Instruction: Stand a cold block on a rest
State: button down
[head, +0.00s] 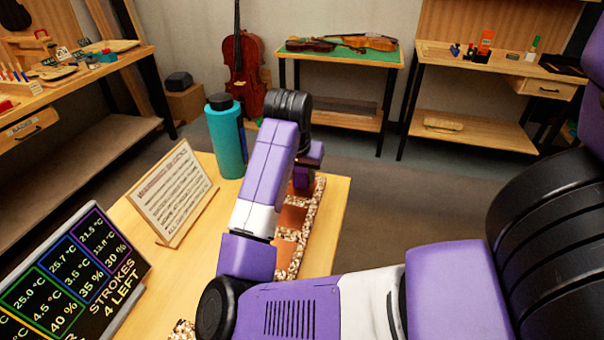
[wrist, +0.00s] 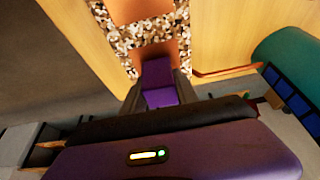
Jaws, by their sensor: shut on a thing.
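A narrow strip of speckled stones (head: 310,220) runs along the table's right edge, with flat copper-coloured squares (head: 292,217) set in it. My gripper (head: 304,185) points down over the strip's far part. In the wrist view my gripper (wrist: 158,90) is shut, with a purple block-like piece (wrist: 158,72) between its dark fingers. This piece lines up with a copper square (wrist: 160,50); I cannot tell whether it touches it. Another copper square (wrist: 130,9) lies farther along the strip.
On the table (head: 192,255) stand a teal bottle (head: 228,145), a printed card on a stand (head: 172,195) and a dark display (head: 70,275) with temperatures. The bottle stands close left of my gripper. Floor lies open to the right.

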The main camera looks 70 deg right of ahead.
aim_at(301, 171)
jog(key=shift+f, duration=0.45)
jog(key=c, duration=0.9)
grip_release()
jog(key=shift+o, duration=0.2)
jog(key=v, duration=0.7)
jog(key=shift+a+r, duration=0.15)
jog(key=shift+r, duration=0.25)
